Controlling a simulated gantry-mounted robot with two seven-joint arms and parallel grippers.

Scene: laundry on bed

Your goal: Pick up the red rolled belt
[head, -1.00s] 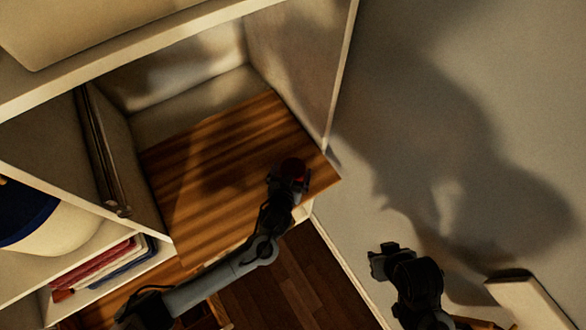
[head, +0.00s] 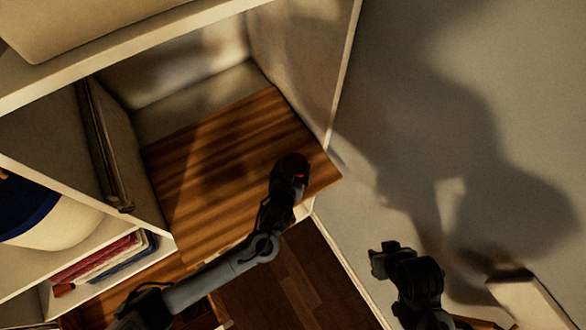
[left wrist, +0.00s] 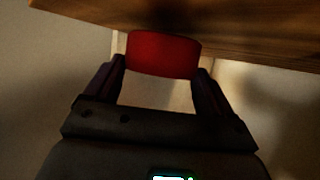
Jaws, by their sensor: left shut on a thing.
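The red rolled belt (left wrist: 163,54) sits between the two fingers of my left gripper (left wrist: 163,82) in the left wrist view. The gripper is shut on it. In the head view, my left gripper (head: 291,168) is over the right front part of the wooden shelf board, and only a bit of red shows at its tip. The wooden board's edge is close beyond the belt in the wrist view; I cannot tell if they touch. My right gripper (head: 384,256) is at the lower right, away from the shelf, and its finger opening is too small to judge.
The wooden shelf board (head: 215,185) is otherwise bare. A white side panel (head: 305,65) bounds it on the right. Folded cloths (head: 105,258) lie in a lower left compartment, and a blue and white item (head: 50,222) is above them. Open wall is at right.

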